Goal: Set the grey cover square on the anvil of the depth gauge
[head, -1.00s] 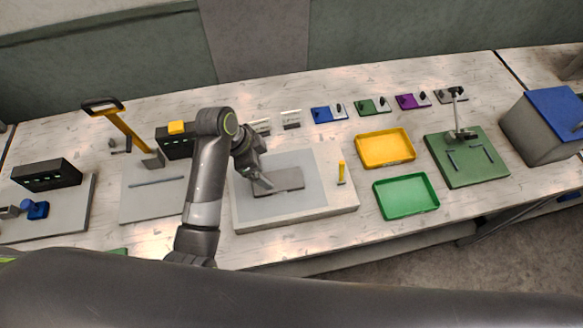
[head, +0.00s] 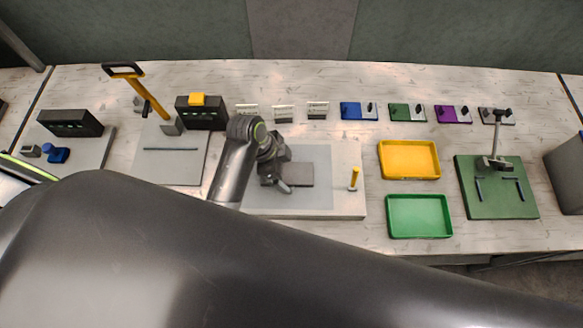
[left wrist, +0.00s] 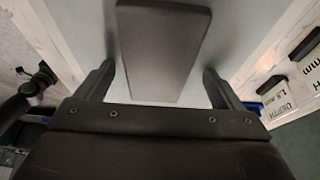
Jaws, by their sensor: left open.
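The grey cover (head: 299,174), a flat dark plate, lies on the light grey pad of a pale board in the head view. My left gripper (head: 284,187) is over its left part. In the left wrist view the cover (left wrist: 162,48) lies between the open fingers of the left gripper (left wrist: 160,76), with a gap on each side. What looks like the depth gauge (head: 495,160) stands at the right, a post and arm on a green base (head: 510,205) with dark bars. Its anvil is too small to make out. My right gripper is out of view.
A yellow tray (head: 409,160) and a green tray (head: 419,216) lie between the board (head: 349,206) and the gauge. A small yellow-handled tool (head: 354,179) stands on the board's right side. Label cards (head: 283,113) and coloured plates (head: 358,111) line the back.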

